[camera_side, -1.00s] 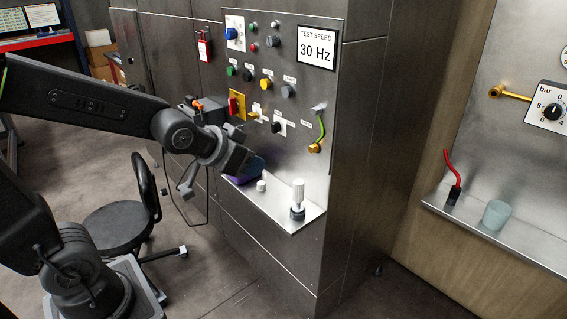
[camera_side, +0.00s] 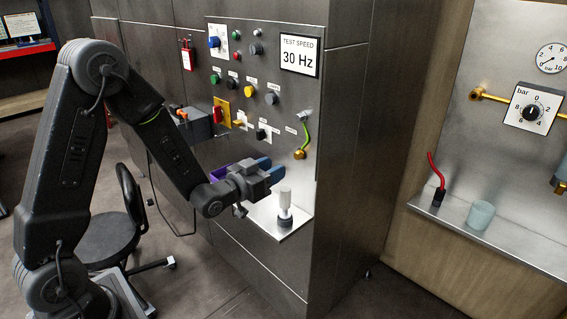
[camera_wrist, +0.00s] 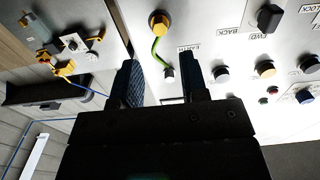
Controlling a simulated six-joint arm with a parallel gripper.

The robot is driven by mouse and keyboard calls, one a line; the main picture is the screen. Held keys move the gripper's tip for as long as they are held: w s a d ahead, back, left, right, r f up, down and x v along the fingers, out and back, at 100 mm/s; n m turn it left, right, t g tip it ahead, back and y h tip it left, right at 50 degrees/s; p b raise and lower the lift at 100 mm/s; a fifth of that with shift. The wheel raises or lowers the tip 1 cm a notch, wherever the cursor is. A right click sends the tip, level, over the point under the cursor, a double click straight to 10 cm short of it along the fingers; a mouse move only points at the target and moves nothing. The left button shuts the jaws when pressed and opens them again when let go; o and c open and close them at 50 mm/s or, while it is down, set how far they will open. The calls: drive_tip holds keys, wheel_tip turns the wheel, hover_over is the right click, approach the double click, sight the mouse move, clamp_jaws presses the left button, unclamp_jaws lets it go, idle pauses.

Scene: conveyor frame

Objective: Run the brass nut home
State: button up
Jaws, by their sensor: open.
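The brass nut (camera_side: 299,154) is on the upright control panel at the lower end of a green-yellow wire (camera_side: 307,135). In the wrist view the nut (camera_wrist: 158,22) is a hexagonal brass piece beyond my fingertips, with the green wire (camera_wrist: 157,50) curving from it to a grey fitting (camera_wrist: 168,73). My gripper (camera_side: 271,168) is open, with blue finger pads, below and left of the nut and apart from it. In the wrist view my gripper (camera_wrist: 160,64) has its two fingers spread with nothing held. How far the nut is threaded on cannot be told.
A white knurled post (camera_side: 285,200) stands on the panel's small shelf (camera_side: 297,224), just below my gripper. A purple bin (camera_side: 219,170) lies behind it. Knobs and a red-yellow switch (camera_side: 219,113) stick out above. The right bench holds a glass cup (camera_side: 481,214).

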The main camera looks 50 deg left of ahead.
sight(296, 157)
drive_tip(key=w, duration=0.7)
drive_tip(key=shift+w, duration=0.4)
drive_tip(key=shift+c, duration=0.3)
drive_tip(key=shift+s, duration=0.1)
clamp_jaws()
drive_tip(key=m, duration=3.4)
drive_tip(key=shift+c, duration=1.1)
unclamp_jaws()
drive_tip(key=shift+m, duration=0.5)
drive_tip(key=o, duration=0.5)
